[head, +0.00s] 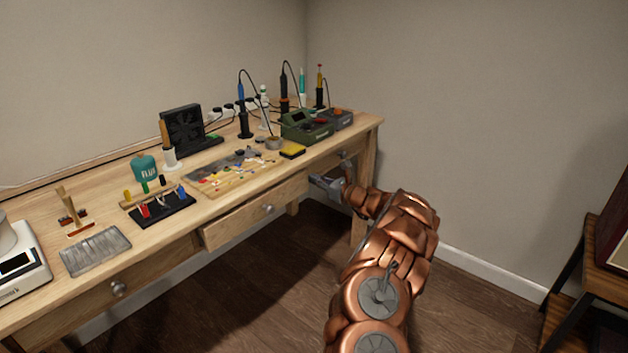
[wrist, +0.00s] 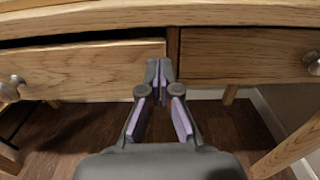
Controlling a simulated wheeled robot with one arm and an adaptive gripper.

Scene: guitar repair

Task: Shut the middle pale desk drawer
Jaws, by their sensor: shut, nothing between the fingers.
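The middle pale desk drawer (head: 256,222) stands a little open, its front jutting out from the desk, with a round metal knob. In the wrist view the same drawer (wrist: 88,72) is on the left, with a dark gap above its front. My gripper (head: 316,180) is at the right end of that drawer in the head view. In the wrist view my gripper (wrist: 160,70) is shut and empty, its fingertips over the drawer front's right edge. I cannot tell whether they touch it.
The right drawer (wrist: 245,55) looks shut, and the left drawer (head: 100,295) looks shut too. The desktop (head: 215,205) holds soldering tools, a green station (head: 306,127) and a scale (head: 18,262). A dark wooden shelf (head: 600,255) stands far right. Floor before the desk is clear.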

